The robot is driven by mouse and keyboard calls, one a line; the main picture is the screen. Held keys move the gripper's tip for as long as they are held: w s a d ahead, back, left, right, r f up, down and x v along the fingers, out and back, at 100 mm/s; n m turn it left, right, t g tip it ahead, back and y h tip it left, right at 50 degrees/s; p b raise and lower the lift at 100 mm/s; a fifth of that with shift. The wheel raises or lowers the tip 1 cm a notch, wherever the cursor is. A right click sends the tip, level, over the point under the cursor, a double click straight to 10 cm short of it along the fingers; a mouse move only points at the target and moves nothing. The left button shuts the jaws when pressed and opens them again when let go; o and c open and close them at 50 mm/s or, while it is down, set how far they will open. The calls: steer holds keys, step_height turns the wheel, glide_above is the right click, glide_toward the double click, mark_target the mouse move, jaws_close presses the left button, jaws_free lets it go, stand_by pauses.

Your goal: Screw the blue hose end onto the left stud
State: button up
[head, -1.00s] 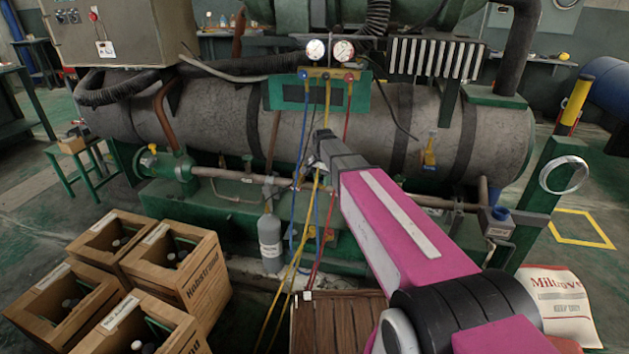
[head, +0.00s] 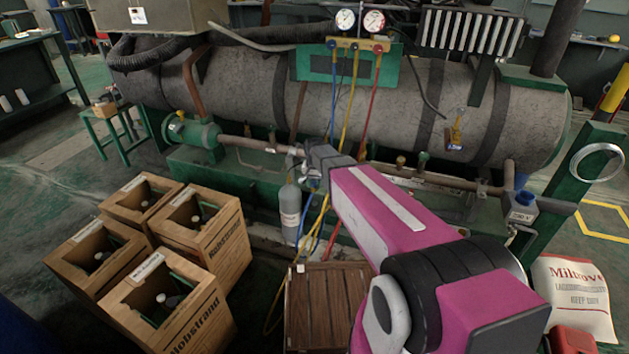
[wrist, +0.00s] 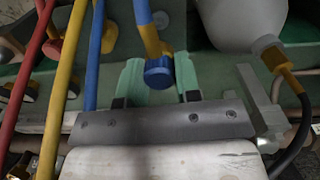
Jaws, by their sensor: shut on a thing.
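My gripper (wrist: 160,78) has pale green fingers, one on each side of the blue hose end (wrist: 158,72). The hose end is a blue nut below a yellow sleeve, and its blue hose runs up out of the wrist view. In the head view my gripper (head: 298,157) is small and dark, in front of the pipe and above the grey bottle; the held nut cannot be made out there. I cannot pick out the left stud for certain. A round grey end shows behind the hose in the wrist view, but I cannot tell what it is.
The gauge manifold (head: 358,45) hangs above with blue, yellow and red hoses. In the wrist view a yellow hose (wrist: 67,70) and a red hose (wrist: 32,50) run at left. The pale bottle (wrist: 235,18) is close at right.

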steer(key=shift+f, duration=2.5)
steer(key=shift+f, duration=1)
steer(key=m, duration=0.3)
steer(key=shift+m, duration=0.3)
steer(key=m, duration=0.2)
steer(key=shift+m, duration=0.8)
